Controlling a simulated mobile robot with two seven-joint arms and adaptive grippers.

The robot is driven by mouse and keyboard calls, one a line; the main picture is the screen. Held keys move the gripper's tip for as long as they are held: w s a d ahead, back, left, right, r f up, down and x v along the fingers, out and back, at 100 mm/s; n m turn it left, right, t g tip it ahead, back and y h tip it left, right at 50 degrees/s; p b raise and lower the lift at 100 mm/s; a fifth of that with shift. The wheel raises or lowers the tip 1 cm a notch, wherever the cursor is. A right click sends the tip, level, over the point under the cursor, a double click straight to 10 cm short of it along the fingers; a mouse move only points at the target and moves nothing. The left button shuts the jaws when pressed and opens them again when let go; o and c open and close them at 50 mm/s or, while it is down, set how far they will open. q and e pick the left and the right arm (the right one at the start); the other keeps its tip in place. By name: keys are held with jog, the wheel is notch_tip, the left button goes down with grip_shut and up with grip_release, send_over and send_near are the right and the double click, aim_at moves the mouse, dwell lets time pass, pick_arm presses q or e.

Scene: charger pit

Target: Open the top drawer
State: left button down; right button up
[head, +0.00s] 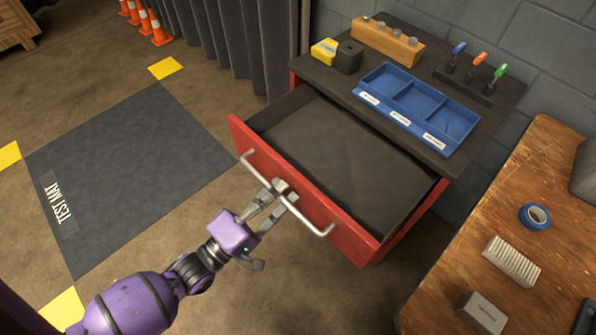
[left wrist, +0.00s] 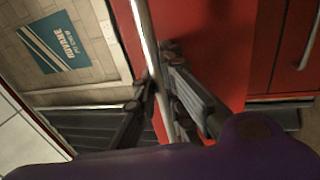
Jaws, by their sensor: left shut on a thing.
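The top drawer (head: 262,158) of a red cabinet stands pulled well out, and its dark, bare inside shows in the head view. A silver bar handle (head: 312,222) runs along its red front. My left gripper (head: 275,190) is shut on the handle near its middle. In the left wrist view the handle (left wrist: 147,45) passes between the fingers of my left gripper (left wrist: 165,95), with the red drawer front (left wrist: 205,45) beside it. My right gripper is not in view.
On the cabinet top are a blue three-part tray (head: 462,122), a wooden block (head: 386,42), a yellow-and-black item (head: 325,47) and several colored-handled tools (head: 480,60). A wooden bench (head: 455,270) stands at the right. The test mat (head: 130,175) on the floor at left is clear.

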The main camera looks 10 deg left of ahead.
pick_arm(q)
jog(key=v, duration=0.3)
jog(key=r+v, duration=0.1)
jog(key=v, duration=0.1)
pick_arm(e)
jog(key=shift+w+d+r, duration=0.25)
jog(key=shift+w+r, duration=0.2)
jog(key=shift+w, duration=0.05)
pick_arm(q)
jog(key=c, duration=2.1)
grip_release()
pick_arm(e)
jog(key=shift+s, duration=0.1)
pick_arm(q)
jog(key=v, duration=1.2)
jog(key=shift+s+f, duration=0.1)
